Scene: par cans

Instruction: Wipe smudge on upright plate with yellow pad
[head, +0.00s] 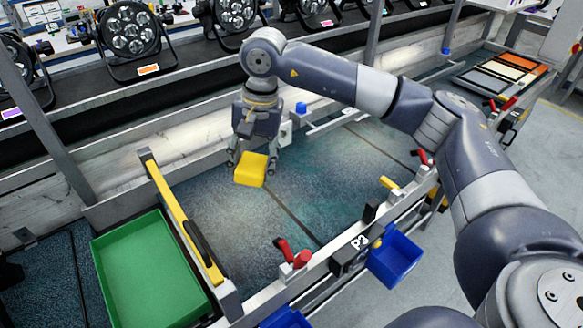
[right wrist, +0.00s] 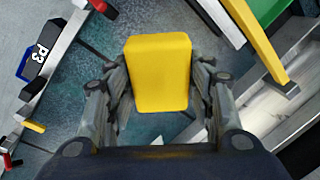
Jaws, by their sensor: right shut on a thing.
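My right gripper (head: 250,158) is shut on the yellow pad (head: 250,171). The pad hangs below the fingers, over the dark speckled bed of the fixture (head: 215,215). In the right wrist view the pad (right wrist: 160,72) sits between the two fingers of the right gripper (right wrist: 160,85), its broad face towards the camera. Whether the pad touches the bed I cannot tell. I cannot pick out an upright plate or a smudge with certainty. My left gripper is not in view.
A yellow bar with a black handle (head: 183,222) borders the bed at left, beside a green tray (head: 150,270). Red-handled clamps (head: 293,254) and a blue bin (head: 395,258) line the front rail. Several par cans (head: 132,38) stand on the belt behind.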

